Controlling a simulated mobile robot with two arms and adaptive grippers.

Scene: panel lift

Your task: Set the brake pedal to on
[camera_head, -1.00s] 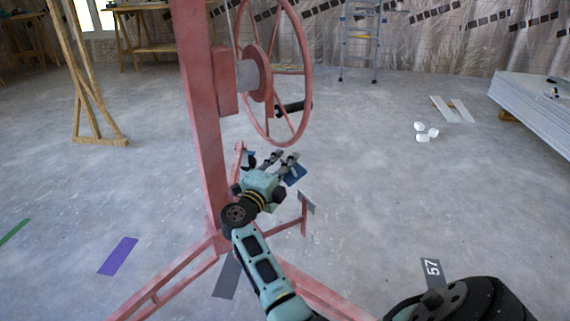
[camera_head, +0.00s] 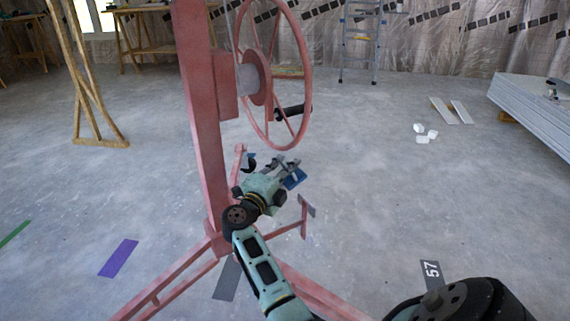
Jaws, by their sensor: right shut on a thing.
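The pink steel panel lift stands on the concrete floor, with its upright post (camera_head: 203,110) left of centre and a large handwheel (camera_head: 306,70) with a black handle. My right gripper (camera_head: 276,165) is low beside the post, below the handwheel. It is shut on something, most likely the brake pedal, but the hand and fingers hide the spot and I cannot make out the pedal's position. A thin pink bar (camera_head: 239,160) rises just left of the hand. My left gripper is not in view.
The lift's pink legs (camera_head: 165,280) spread across the floor at the front. A wooden stand (camera_head: 85,90), a stepladder (camera_head: 361,40) and a stack of panels (camera_head: 540,108) stand farther off.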

